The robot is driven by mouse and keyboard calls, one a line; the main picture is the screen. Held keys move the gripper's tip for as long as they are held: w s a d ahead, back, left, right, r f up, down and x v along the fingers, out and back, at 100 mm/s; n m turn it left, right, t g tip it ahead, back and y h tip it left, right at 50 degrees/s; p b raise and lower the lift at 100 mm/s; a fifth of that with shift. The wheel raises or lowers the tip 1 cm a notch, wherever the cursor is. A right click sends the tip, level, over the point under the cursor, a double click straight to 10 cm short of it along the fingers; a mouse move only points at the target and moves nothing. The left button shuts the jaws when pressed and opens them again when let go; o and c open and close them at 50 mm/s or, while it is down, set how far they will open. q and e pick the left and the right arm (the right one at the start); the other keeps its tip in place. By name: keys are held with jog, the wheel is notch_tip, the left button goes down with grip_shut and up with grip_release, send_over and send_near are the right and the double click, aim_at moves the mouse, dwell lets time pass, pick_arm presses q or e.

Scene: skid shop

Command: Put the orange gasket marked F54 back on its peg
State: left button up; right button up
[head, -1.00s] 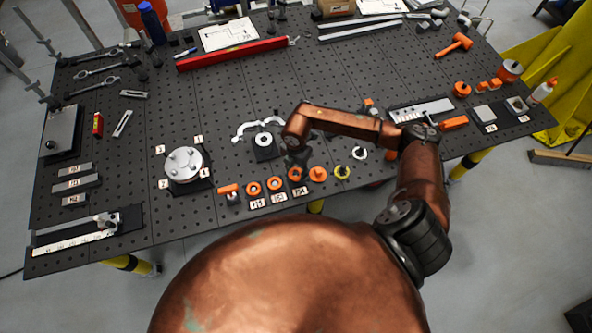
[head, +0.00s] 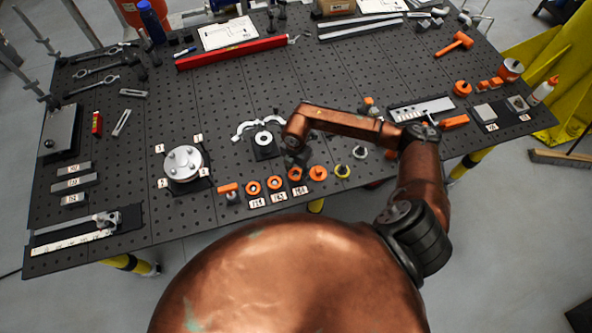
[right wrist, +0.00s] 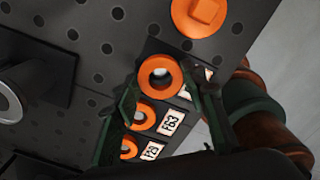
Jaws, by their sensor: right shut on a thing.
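My right gripper (right wrist: 168,98) has its two dark green fingers on either side of an orange ring, the gasket (right wrist: 160,62), and is shut on it. In the head view the gasket (head: 295,175) is at the right end of a row of orange rings, just below the right gripper (head: 296,163). A tag (head: 300,191) in front of it seems to read F54. A pale patch shows through the gasket's hole, but I cannot tell whether it is around a peg or above it. My left gripper is not in view.
Two more orange rings (head: 253,188) (head: 275,183) sit to the left, with tags. A round flange (head: 184,164) lies farther left. The table's front edge is near.

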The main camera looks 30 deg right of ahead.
jog(key=shift+f+b, duration=0.8)
jog(key=shift+f, duration=0.35)
jog(key=o, duration=1.2)
jog(key=shift+o, duration=0.4)
jog(key=shift+o, duration=0.8)
jog(key=shift+r, duration=0.1)
jog(key=shift+r+p, duration=2.45)
jog(key=shift+r, duration=1.05)
